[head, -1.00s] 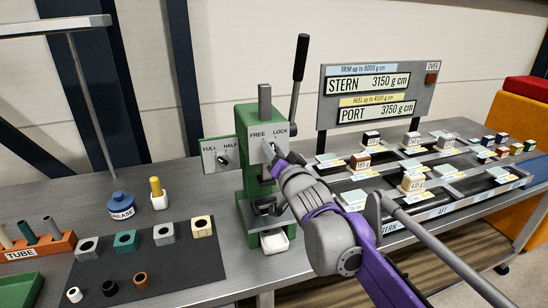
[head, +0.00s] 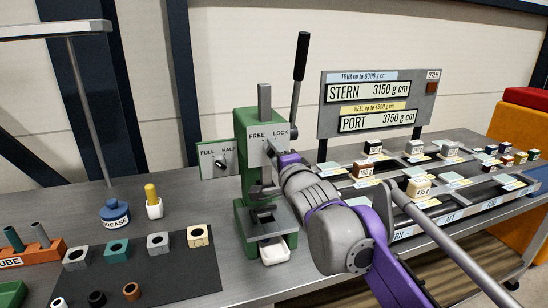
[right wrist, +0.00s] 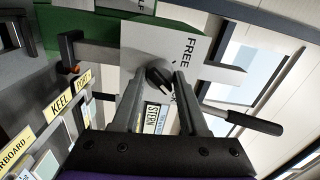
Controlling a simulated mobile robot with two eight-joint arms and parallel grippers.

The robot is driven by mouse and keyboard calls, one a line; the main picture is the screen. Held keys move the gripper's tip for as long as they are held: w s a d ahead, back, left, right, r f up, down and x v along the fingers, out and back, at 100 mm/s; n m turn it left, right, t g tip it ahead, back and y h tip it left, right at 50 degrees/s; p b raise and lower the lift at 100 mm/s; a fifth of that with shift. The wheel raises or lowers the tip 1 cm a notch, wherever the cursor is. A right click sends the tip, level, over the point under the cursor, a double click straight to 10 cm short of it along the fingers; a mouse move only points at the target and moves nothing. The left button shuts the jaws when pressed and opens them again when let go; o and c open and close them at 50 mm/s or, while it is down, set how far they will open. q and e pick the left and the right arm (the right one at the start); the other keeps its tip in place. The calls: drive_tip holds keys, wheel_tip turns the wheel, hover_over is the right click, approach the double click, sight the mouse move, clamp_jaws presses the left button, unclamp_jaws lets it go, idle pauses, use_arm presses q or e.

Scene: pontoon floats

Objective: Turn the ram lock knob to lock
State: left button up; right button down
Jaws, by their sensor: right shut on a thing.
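The green press (head: 243,180) stands on the bench with a pale plate (head: 256,133) marked FREE and LOCK on its front. The black ram lock knob (right wrist: 157,74) sits on that plate in the right wrist view. My right gripper (head: 272,154) is at the plate; in the right wrist view its two fingers (right wrist: 158,90) are shut on the knob, one on each side. One finger partly covers the word LOCK. I cannot tell exactly where the knob points. In the head view the gripper mostly hides the knob. My left gripper is not in view.
A long lever (head: 299,75) rises behind the press on the right. A FULL/HALF panel (head: 218,158) is on its left. A grease pot (head: 115,213) and dark mat (head: 150,265) with several blocks lie left. The readout board (head: 380,100) and block tray (head: 430,190) are right.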

drive_tip(key=shift+m, duration=0.6)
drive_tip(key=shift+c, duration=2.2)
unclamp_jaws()
drive_tip(key=b+v, duration=0.1)
drive_tip(key=v, duration=1)
